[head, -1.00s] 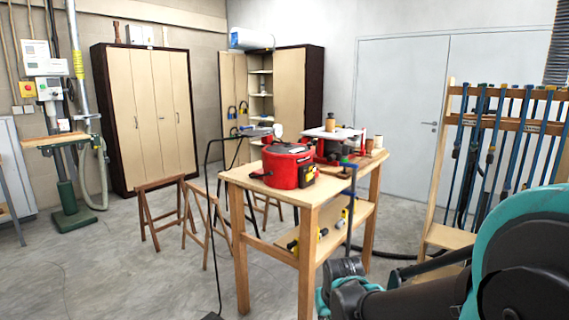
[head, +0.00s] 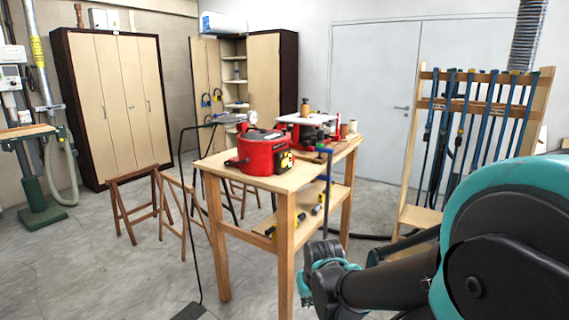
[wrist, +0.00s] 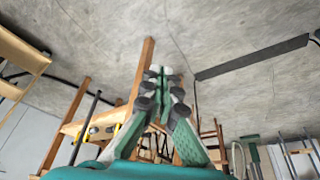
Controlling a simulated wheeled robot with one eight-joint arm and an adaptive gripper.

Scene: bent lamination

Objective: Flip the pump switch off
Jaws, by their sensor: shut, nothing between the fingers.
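A round red machine (head: 258,152) with a gauge on top stands on the wooden table (head: 205,168) in the head view. It looks like the pump, and a small black-and-yellow part (head: 285,160) shows on its right side. Whether that part is the switch, and its position, is too small to tell. My gripper (wrist: 160,75) is shut and empty in the wrist view, its green-padded fingers meeting at the tips. It points over the floor beside a wooden table leg, apart from the machine. The machine is not seen in the wrist view.
Another red machine (head: 317,130) stands farther back on the tabletop, near a blue clamp (head: 327,165). Yellow-and-black tools lie on the lower shelf. Wooden trestles (head: 137,205) stand left of the table. A clamp rack (head: 420,215) stands to the right. Open floor lies at front left.

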